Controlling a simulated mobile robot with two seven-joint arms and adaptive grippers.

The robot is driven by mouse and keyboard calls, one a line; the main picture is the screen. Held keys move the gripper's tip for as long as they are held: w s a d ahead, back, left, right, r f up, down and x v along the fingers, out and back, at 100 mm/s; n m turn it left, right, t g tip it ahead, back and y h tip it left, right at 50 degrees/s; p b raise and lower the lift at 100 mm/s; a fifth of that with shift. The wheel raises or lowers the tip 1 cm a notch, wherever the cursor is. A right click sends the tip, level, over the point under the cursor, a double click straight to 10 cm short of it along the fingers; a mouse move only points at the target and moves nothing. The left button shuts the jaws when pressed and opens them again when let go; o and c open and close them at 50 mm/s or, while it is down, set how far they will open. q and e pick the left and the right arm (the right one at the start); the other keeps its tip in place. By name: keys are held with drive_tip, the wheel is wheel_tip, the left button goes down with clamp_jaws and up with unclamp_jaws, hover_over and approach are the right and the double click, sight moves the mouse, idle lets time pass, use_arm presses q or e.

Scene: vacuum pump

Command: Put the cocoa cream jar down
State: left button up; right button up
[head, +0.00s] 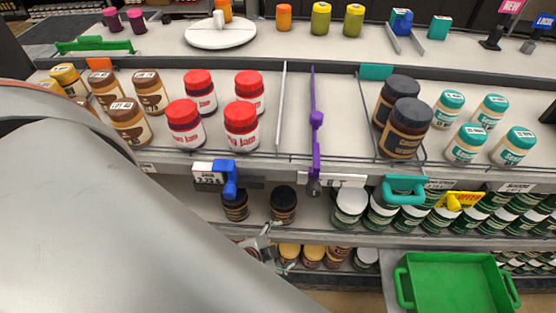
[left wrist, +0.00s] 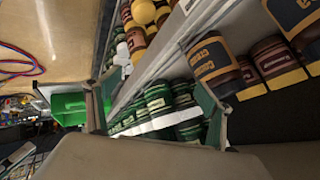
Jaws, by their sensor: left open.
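Two dark-lidded brown jars, seemingly cocoa cream, stand on the lower shelf in the head view: a left one (head: 235,206) and a right one (head: 283,206). The left wrist view shows dark jars with orange labels, one close by (left wrist: 213,62) just beyond the right-hand finger. My left gripper (head: 263,241) is by the front of that lower shelf, below these jars, and partly hidden by my arm. My right gripper is not in view.
Two larger dark jars (head: 405,128) stand on the upper shelf, with red-lidded jam jars (head: 241,127) to their left. Green-labelled jars (head: 349,207) fill the lower shelf to the right. A green bin (head: 455,285) stands at lower right.

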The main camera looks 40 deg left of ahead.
use_arm(q)
drive_tip(key=s+r+n, duration=0.1)
drive_tip(key=n, duration=0.1)
drive_tip(key=s+r+n+t, duration=0.1)
drive_tip(key=n, duration=0.2)
drive_tip(key=shift+s+r+h, duration=0.1)
drive_tip(key=shift+r+h, duration=0.05)
drive_tip(key=shift+h, duration=0.15)
idle(0.9)
